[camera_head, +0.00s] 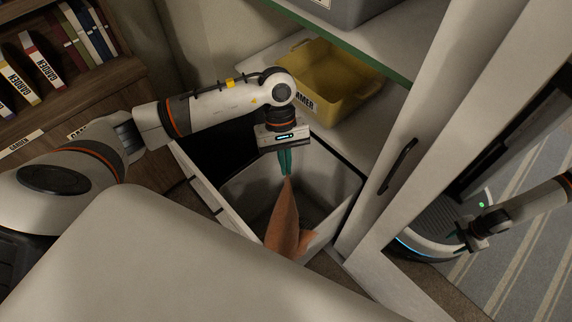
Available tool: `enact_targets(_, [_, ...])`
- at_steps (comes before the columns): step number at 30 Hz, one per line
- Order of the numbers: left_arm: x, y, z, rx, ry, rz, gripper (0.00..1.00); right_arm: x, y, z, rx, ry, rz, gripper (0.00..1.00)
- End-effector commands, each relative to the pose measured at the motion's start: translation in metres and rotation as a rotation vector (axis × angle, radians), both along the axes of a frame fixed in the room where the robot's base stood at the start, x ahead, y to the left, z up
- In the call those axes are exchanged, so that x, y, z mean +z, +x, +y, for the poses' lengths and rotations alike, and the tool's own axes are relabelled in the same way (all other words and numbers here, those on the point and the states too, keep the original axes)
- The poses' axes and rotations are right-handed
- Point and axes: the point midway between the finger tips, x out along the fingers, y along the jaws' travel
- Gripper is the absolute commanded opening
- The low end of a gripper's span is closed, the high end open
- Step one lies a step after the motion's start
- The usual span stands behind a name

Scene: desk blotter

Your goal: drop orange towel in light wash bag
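The orange towel (283,222) hangs long and narrow from my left gripper (285,163). The gripper's green fingers point down and are shut on the towel's top end. The towel hangs in front of the open, pale grey light wash bag (335,182), overlapping its inside and near edge in the camera_head view. I cannot tell how far its lower end is inside the bag; the pale surface in front hides the bottom. My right gripper (466,237) is small and dark at the right, far from the towel; its finger opening is unclear.
A dark compartment (218,148) lies left of the bag. A yellow bin (335,80) stands on the shelf behind, under a green-edged shelf (385,65). A cabinet panel with a black handle (398,166) stands right. A bookshelf is at the left; a pale surface (190,260) fills the front.

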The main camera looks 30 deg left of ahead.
Motion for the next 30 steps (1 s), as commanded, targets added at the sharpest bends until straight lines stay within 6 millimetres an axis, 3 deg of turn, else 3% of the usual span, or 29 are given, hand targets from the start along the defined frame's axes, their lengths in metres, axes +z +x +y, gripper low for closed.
enact_targets(1, [-0.022, 0.007, 0.002, 0.070, -0.001, -0.001, 0.00, -0.013, 0.010, 0.001, -0.002, 0.002, -0.012, 0.43])
enact_targets(9, [-0.065, 0.041, 0.015, 0.452, -0.001, -0.001, 0.00, -0.007, 0.049, 0.008, -0.010, 0.006, -0.047, 0.43])
enact_targets(15, [-0.094, 0.064, 0.027, 0.727, -0.002, -0.002, 0.00, 0.005, 0.067, 0.010, -0.015, 0.009, -0.073, 0.43])
enact_targets(22, [-0.113, 0.082, 0.039, 0.963, -0.001, -0.001, 0.00, 0.024, 0.073, 0.010, -0.019, 0.010, -0.094, 0.43])
enact_targets(30, [-0.118, 0.088, 0.043, 1.050, 0.001, 0.000, 0.00, 0.039, 0.074, 0.010, -0.020, 0.010, -0.103, 0.43])
